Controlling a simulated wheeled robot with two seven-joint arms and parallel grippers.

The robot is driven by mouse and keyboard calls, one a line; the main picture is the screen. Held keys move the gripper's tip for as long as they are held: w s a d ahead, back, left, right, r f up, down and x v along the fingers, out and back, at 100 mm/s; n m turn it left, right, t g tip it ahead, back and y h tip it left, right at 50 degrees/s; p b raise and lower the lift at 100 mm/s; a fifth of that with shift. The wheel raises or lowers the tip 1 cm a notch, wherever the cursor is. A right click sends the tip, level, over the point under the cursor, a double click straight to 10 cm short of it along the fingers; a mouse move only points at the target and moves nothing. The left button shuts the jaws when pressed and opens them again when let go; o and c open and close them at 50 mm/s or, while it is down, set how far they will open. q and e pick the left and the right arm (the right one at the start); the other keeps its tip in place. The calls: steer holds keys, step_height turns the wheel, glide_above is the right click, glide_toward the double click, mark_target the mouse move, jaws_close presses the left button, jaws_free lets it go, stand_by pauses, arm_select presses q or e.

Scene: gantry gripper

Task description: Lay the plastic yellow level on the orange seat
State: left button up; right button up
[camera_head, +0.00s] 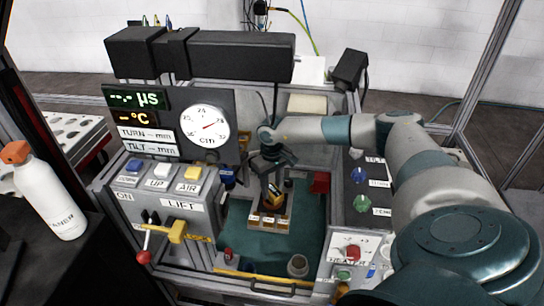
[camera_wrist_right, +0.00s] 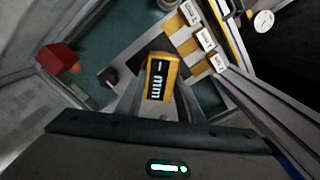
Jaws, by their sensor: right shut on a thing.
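The yellow level (camera_wrist_right: 157,66) is a small yellow block with a dark display. My right gripper (camera_head: 272,184) is shut on it and points down into the machine's green-floored bay. In the head view the level (camera_head: 274,199) is small and partly hidden by the fingers. In the head view the seat (camera_head: 266,224) is just under the level. I cannot tell whether they touch. My left gripper is not in view.
A red block (camera_head: 320,182) stands right of the seat. A grey cup (camera_head: 297,265) and a yellow bar (camera_head: 250,275) are at the bay's front. A control panel (camera_head: 165,190) with a red-knobbed lever is left. A white bottle (camera_head: 48,192) stands far left. Green floor (camera_head: 305,225) is clear right of the seat.

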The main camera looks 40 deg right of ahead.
steer(key=shift+f, duration=0.15)
steer(key=shift+f, duration=0.15)
steer(key=o, duration=1.2)
steer(key=shift+c, duration=0.2)
steer(key=shift+r, duration=0.2)
